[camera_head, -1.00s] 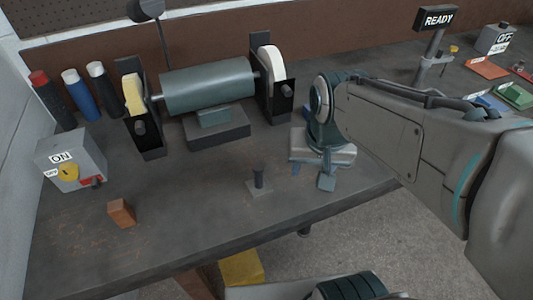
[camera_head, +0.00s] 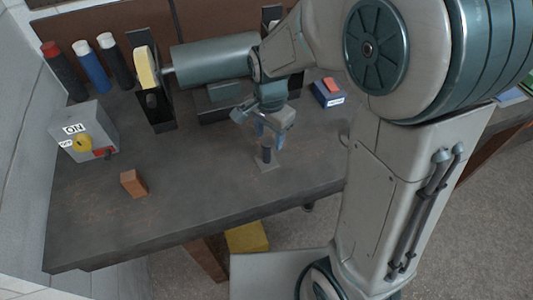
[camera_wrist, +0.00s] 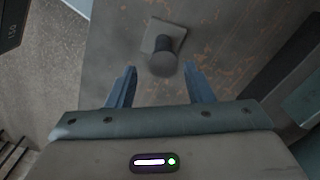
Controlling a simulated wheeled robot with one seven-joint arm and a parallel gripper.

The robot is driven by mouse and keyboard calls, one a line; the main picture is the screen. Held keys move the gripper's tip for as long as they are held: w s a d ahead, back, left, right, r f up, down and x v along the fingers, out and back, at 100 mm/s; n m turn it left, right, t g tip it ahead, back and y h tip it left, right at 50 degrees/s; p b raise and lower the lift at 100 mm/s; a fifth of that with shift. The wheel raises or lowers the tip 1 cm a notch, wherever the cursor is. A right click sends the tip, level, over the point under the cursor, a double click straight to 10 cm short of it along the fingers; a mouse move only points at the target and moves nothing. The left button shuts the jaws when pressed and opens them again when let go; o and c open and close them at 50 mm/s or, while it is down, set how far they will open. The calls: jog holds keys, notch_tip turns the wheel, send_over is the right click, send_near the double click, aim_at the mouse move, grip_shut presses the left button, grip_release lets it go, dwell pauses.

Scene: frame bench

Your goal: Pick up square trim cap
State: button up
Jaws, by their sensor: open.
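The square trim cap is a flat grey square plate with a dark upright round post; it sits on the bench in the head view (camera_head: 267,158), and in the wrist view (camera_wrist: 165,47) it lies just beyond my fingertips. My gripper (camera_head: 264,138) is over the cap, pointing down, with its blue fingers apart. In the wrist view my gripper (camera_wrist: 159,72) is open and empty, and the post top appears roughly centred between the fingers. I cannot tell whether the fingers are level with the post top.
A bench grinder (camera_head: 213,62) stands behind the cap. An ON switch box (camera_head: 86,130) and an orange-brown block (camera_head: 133,183) are at the left, with several bottles (camera_head: 92,67) behind. A blue box (camera_head: 328,94) is at the right. The bench front edge is close to the cap.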

aim_at(267, 153)
jog(key=shift+w+a+f+p, duration=0.15)
jog(key=shift+f+p, duration=0.15)
jog(key=shift+f, duration=1.4)
jog(key=shift+s+a+f+p, duration=0.1)
jog(key=shift+f+p, duration=0.15)
jog(key=shift+f, duration=1.4)
jog(key=c, duration=0.9)
